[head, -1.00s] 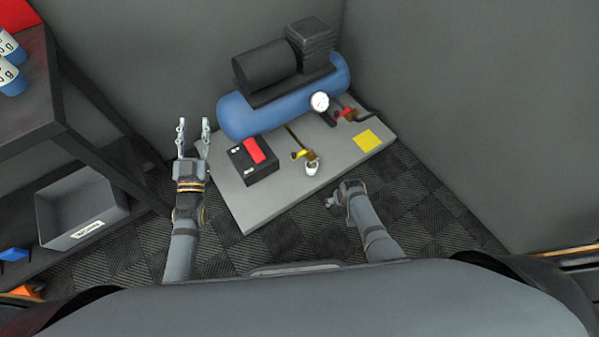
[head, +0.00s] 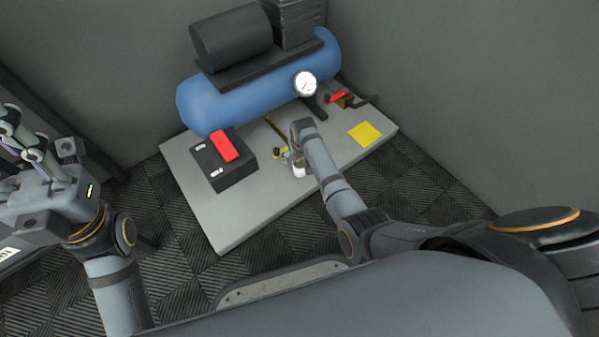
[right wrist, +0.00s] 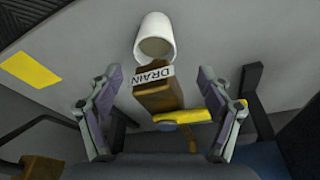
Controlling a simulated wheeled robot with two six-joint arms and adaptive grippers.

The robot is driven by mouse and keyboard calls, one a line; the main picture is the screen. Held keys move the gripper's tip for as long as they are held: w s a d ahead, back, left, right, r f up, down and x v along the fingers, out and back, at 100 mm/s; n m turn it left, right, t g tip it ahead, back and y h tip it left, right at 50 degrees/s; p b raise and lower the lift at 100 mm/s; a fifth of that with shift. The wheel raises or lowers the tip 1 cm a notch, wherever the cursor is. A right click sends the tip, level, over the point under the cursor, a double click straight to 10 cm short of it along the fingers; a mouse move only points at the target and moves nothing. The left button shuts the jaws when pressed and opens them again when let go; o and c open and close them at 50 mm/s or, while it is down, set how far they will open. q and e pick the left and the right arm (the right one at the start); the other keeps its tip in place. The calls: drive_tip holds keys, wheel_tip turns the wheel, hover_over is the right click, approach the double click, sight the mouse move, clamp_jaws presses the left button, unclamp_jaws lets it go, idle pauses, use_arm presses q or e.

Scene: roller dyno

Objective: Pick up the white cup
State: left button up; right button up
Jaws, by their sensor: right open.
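My right gripper (head: 289,156) is low over the plate, close to the cup. Its two fingers (right wrist: 158,76) are spread and empty, with the DRAIN block between them and the cup just beyond the tips. My left gripper (head: 22,135) is raised at the left edge, its fingers apart, away from the cup.
A yellow handle (right wrist: 190,117) crosses the DRAIN block. A black box with a red switch (head: 225,148) sits left of the cup. The blue compressor tank (head: 240,90) with a gauge (head: 305,84) stands behind.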

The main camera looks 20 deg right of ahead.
drive_tip(key=shift+s+d+b+x, duration=0.1)
drive_tip(key=shift+d+b+x, duration=0.05)
drive_tip(key=shift+b+x, duration=1.25)
drive_tip(key=shift+s+d+b+x, duration=0.1)
drive_tip(key=shift+d+b+x, duration=0.1)
drive_tip(key=shift+b+x, duration=1.2)
drive_tip(key=shift+p, duration=0.3)
drive_tip(key=shift+c, duration=0.2)
drive_tip(key=c, duration=1.1)
drive_tip(key=shift+o, duration=0.2)
drive_tip(key=shift+r+p, duration=0.35)
drive_tip(key=shift+p, duration=0.25)
drive_tip(key=s+d+p, duration=0.3)
drive_tip(key=s+p, duration=0.2)
drive_tip(key=s, duration=0.3)
drive_tip(key=s+d+p, duration=0.3)
drive_tip(key=s+p, duration=0.3)
drive_tip(key=s, duration=0.2)
drive_tip(key=shift+s, duration=0.4)
